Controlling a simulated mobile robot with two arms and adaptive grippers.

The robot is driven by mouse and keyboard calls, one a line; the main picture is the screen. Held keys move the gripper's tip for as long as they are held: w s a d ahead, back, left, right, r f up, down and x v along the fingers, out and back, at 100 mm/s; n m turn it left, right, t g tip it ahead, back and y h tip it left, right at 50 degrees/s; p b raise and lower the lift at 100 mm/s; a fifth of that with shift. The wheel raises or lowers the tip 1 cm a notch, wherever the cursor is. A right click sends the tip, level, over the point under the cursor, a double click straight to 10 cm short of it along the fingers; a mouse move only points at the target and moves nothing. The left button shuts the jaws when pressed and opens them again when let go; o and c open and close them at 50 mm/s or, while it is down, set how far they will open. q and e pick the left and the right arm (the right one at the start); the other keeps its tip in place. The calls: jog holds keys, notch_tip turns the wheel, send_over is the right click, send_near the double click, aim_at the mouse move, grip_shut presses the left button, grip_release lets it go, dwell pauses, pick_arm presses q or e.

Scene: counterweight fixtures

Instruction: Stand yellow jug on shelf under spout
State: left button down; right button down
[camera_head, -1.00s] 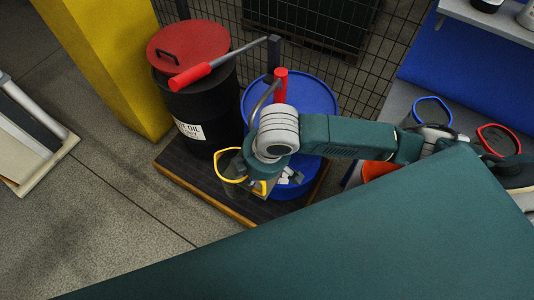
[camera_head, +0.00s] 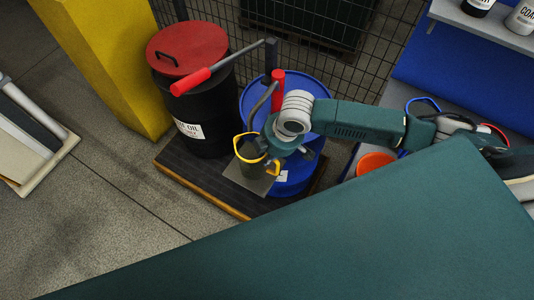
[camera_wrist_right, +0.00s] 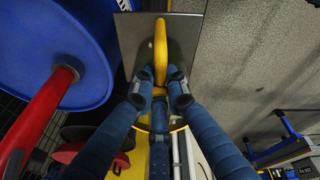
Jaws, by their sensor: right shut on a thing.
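The yellow jug (camera_head: 251,168) has a yellow rim and handle and a dark, see-through body. It is upright over the small grey shelf (camera_head: 263,186) in front of the blue drum (camera_head: 318,92); I cannot tell whether its base touches. The spout (camera_head: 258,106), a bent grey pipe, comes down at the jug's rim on its far side. My right gripper (camera_head: 275,160) is shut on the yellow handle, which shows in the wrist view (camera_wrist_right: 160,45) over the shelf plate (camera_wrist_right: 187,35). My left gripper is not in view.
The pump's red handle (camera_head: 190,81) reaches left over the black oil drum (camera_head: 192,115). A yellow column (camera_head: 105,65) stands left and a wire fence (camera_head: 350,70) behind. An orange container (camera_head: 375,162) and a blue-rimmed jug (camera_head: 424,104) are at right. Open floor lies front left.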

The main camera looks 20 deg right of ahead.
jog(key=c, duration=1.8)
grip_release()
jog(key=shift+o, duration=0.2)
jog(key=shift+r, duration=0.1)
jog(key=b+v, duration=0.1)
jog(key=v, duration=1.1)
jog(key=shift+a, duration=0.1)
